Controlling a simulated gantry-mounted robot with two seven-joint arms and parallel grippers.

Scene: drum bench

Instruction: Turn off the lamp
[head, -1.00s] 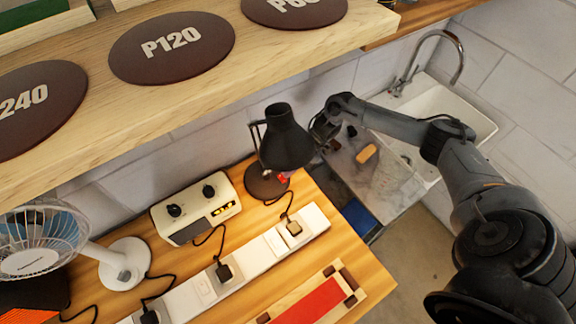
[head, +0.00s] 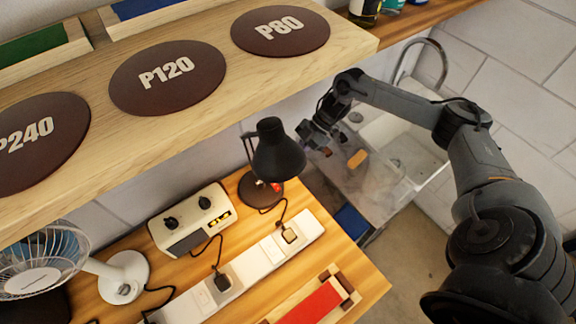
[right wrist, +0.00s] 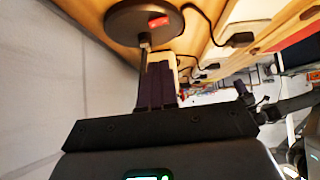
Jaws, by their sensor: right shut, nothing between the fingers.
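The black desk lamp (head: 278,150) stands at the back right of the wooden bench, its shade tilted downward. Its round base (head: 258,192) carries a small red switch (head: 276,187). The bulb is hidden, so I cannot tell whether it is lit. My right gripper (head: 308,142) is just right of the shade, partly hidden behind it. In the right wrist view my right gripper (right wrist: 156,66) is shut and empty, pointing toward the lamp base (right wrist: 125,20). The red switch (right wrist: 158,22) lies beyond the fingertips, apart from them. My left gripper is not in view.
A white power strip (head: 240,270) with black plugs runs along the bench. A cream box with knobs (head: 190,222) and a fan (head: 42,262) stand to the left. A shelf (head: 200,110) with sanding discs overhangs the back. A sink (head: 400,135) is at the right.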

